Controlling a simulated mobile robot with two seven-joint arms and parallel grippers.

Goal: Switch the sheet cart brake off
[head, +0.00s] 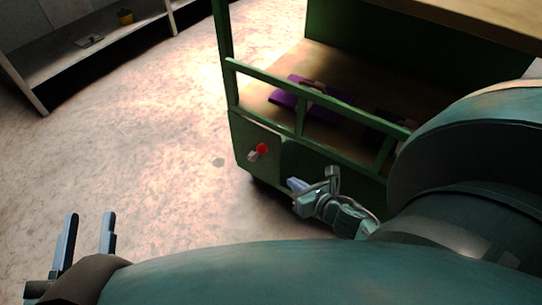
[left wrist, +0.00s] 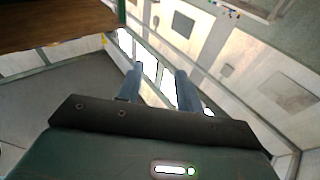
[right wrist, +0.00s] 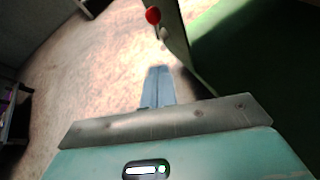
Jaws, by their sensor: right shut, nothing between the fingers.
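The sheet cart (head: 300,150) is green with wooden shelves and stands at the upper right in the head view. On its lower end panel is a brake lever with a red knob (head: 262,149) and a pale base. The red knob (right wrist: 153,15) also shows at the top of the right wrist view, beside the panel edge. My right gripper (head: 294,185) is shut and empty, to the right of and below the knob, apart from it. My left gripper (head: 90,219) is open and empty at the lower left, over the floor, far from the cart.
Purple items (head: 292,98) lie on the cart's lower shelf behind a green rail. A low grey shelf unit (head: 60,60) with a small yellow pot (head: 126,17) stands at the upper left. The floor between that unit and the cart is clear.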

